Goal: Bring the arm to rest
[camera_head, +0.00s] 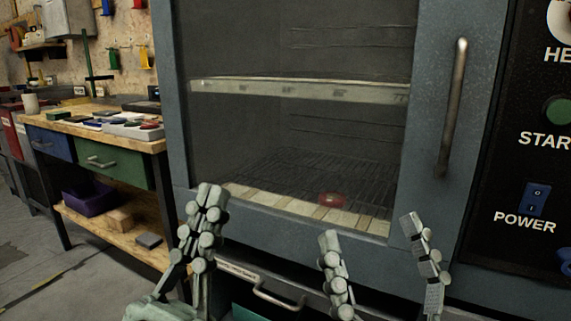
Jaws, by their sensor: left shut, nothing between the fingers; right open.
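My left gripper (208,203) is in the lower left of the head view. Its fingers are together and hold nothing, and it points up in front of the lower left of the oven. My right gripper (370,228) is at the bottom right of centre. Its two fingers are spread apart with nothing between them, below the oven window and door handle. Most of both arms is out of the picture.
A large grey oven (440,120) with a closed glass door stands close ahead. Its vertical handle (453,108) is on the right. A small red object (332,199) shows behind the glass. The control panel (530,140) is at right. A workbench (100,135) stands left; floor is free there.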

